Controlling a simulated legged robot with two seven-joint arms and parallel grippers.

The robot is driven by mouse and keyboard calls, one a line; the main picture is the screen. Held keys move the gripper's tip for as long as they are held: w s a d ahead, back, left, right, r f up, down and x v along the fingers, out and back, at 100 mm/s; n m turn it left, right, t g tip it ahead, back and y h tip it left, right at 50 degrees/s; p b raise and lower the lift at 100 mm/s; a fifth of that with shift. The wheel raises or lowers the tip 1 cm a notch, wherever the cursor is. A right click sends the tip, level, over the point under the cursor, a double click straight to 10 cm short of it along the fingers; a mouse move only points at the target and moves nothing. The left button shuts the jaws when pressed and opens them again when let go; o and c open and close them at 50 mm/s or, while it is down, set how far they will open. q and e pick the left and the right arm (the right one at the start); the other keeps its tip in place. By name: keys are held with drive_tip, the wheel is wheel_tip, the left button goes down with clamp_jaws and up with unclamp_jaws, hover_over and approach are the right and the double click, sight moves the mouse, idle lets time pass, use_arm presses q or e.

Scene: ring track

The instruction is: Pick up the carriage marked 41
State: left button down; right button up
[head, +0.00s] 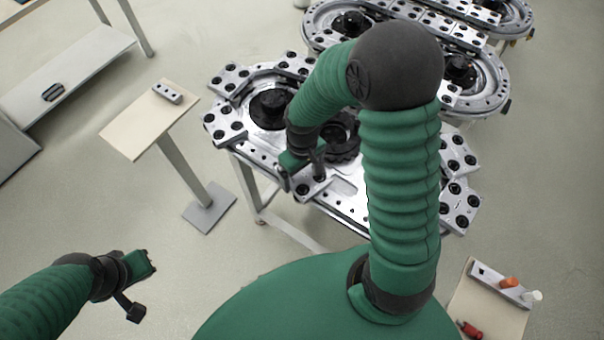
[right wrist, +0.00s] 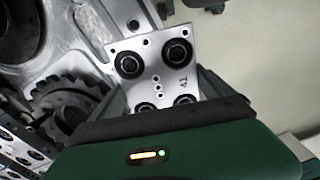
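The carriage marked 41 (right wrist: 155,68) is a pale metal plate with dark round rollers, on the ring track. Its mark appears turned in the right wrist view. My right gripper (right wrist: 165,95) is over it, one dark finger at each side of the plate. The fingers lie close to the plate's edges, and I cannot tell whether they press on it. In the head view my right gripper (head: 300,172) is low over the front of the near track (head: 345,190), partly covering the carriage (head: 313,190). My left gripper (head: 142,285) is away from the track at lower left, with nothing seen in it.
Other roller carriages (head: 228,78) sit along the near track. A second track (head: 490,95) stands behind. A small stand (head: 135,135) at left bears a grey block (head: 167,93). A board (head: 485,315) with red and orange items is at lower right. Open floor lies at left.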

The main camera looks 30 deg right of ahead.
drive_tip(key=c, duration=1.4)
drive_tip(key=shift+w+d+r, duration=0.1)
